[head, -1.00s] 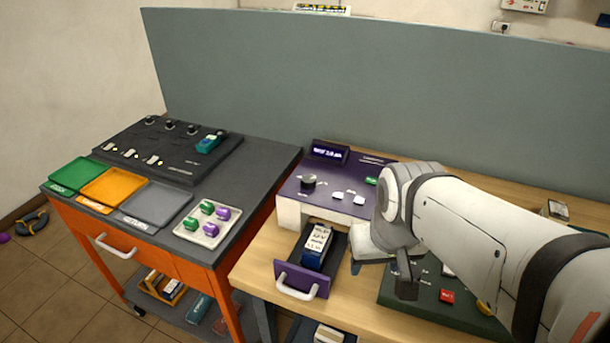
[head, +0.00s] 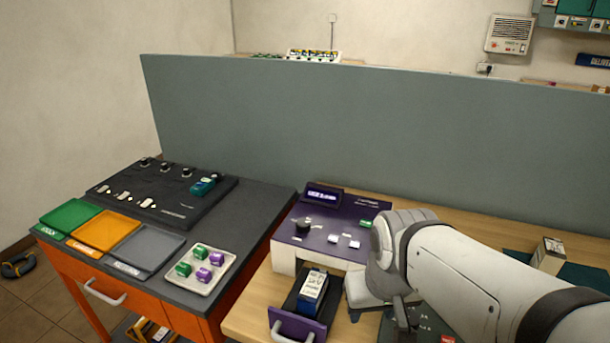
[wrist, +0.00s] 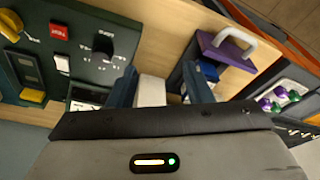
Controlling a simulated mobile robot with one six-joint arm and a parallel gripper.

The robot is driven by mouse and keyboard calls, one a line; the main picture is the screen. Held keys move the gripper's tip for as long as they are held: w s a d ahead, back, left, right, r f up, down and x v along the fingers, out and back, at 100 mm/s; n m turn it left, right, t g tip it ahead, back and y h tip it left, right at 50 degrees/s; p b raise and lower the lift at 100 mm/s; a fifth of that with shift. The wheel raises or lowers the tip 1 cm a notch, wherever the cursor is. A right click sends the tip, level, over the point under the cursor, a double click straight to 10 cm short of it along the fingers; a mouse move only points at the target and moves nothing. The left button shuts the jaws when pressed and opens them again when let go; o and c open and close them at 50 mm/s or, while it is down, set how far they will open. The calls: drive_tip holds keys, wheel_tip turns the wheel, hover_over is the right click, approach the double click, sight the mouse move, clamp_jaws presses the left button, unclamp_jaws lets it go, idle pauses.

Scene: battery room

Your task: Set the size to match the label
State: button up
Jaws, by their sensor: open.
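The purple device (head: 335,228) stands on the wooden bench, with a lit display (head: 323,195), a dark knob (head: 303,227) and pale buttons on top. The display text is too small to read. Its drawer (head: 292,325) is pulled out and holds a dark blue battery (head: 311,292) with a white label, also too small to read. The drawer shows in the wrist view too (wrist: 222,50). My gripper (wrist: 157,78) is open, pointing down beside the drawer. A pale block (wrist: 152,90) shows between its fingers; I cannot tell whether they touch it.
On the left, an orange cart carries a black panel (head: 160,192), green, orange and grey trays, and a white tray (head: 203,283) of green and purple pieces. A dark green panel (wrist: 75,50) lies on the drawer's other side. A grey partition (head: 370,130) stands behind.

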clamp_jaws()
idle(1.4)
